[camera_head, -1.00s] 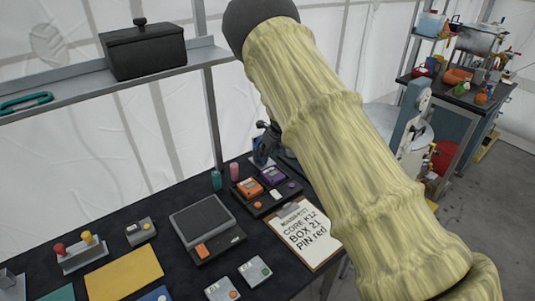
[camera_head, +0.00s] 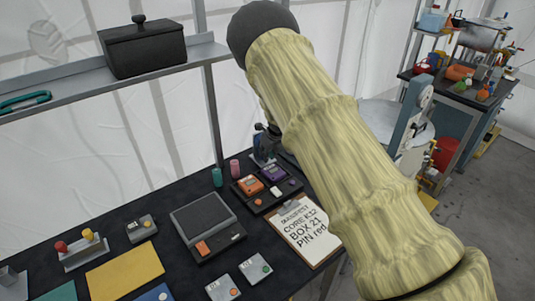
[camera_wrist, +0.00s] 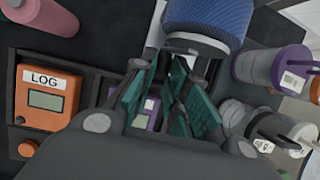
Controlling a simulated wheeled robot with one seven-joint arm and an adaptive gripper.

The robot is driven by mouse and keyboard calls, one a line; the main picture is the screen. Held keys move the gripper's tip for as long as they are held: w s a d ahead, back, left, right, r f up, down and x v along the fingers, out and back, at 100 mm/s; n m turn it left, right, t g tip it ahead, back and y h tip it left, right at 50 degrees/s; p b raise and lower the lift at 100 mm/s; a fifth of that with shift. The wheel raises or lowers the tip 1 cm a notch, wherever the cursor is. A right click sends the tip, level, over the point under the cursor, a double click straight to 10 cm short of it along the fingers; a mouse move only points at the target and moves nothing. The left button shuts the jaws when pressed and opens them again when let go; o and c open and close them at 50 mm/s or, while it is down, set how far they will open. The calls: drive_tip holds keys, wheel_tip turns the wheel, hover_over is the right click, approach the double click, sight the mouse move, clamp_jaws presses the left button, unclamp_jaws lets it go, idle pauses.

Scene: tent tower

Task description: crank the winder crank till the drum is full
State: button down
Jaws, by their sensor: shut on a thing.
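The winder shows in the wrist view as a blue ribbed drum (camera_wrist: 205,17) with a pale rim, at the top middle. How full the drum is cannot be told. My gripper (camera_wrist: 170,90), with teal finger pads, is just below the drum. It is shut on what appears to be the winder crank (camera_wrist: 183,61), a small grey part mostly hidden between the fingers. In the head view, the blue winder (camera_head: 261,152) stands at the back of the black table, partly behind my arm. My gripper is mostly hidden there.
An orange LOG box (camera_wrist: 47,98) and a pink cylinder (camera_wrist: 45,14) are left of my gripper; grey canisters (camera_wrist: 275,70) are at right. A clipboard (camera_head: 307,232) and a flat grey device (camera_head: 203,222) lie on the table (camera_head: 185,265). A shelf (camera_head: 90,84) holds a black pot (camera_head: 144,50).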

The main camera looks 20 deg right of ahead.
drive_tip(key=shift+w+r, duration=0.1)
drive_tip(key=shift+r, duration=0.15)
drive_tip(key=shift+d, duration=0.1)
drive_tip(key=shift+y, duration=0.3)
